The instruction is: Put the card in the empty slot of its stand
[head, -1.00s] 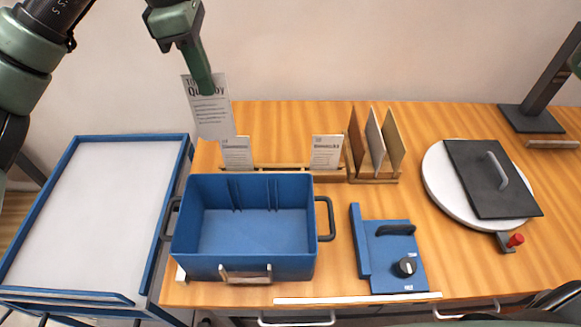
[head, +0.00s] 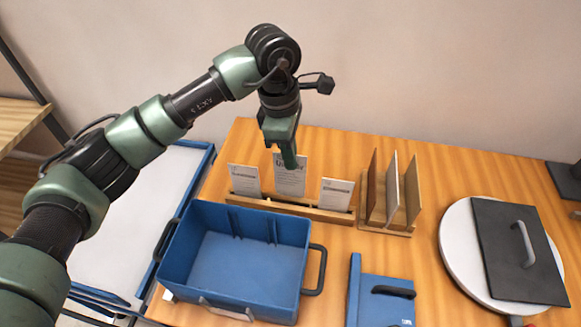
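The printed white card (head: 291,180) is upright in my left gripper (head: 289,160), which is shut on its top edge. The card is over the middle of the wooden stand (head: 315,213), between two smaller white cards, one on the left (head: 244,179) and one on the right (head: 336,193). Its lower edge reaches about the stand's top; I cannot tell whether it is inside the slot. The fingers cover part of the card's heading. My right gripper is out of view.
A blue open bin (head: 236,262) with black handles stands in front of the stand. A wooden rack (head: 386,229) with upright panels is just to its right. A blue device (head: 381,300) and a round white plate (head: 458,245) with a black lidded panel (head: 515,250) lie farther right.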

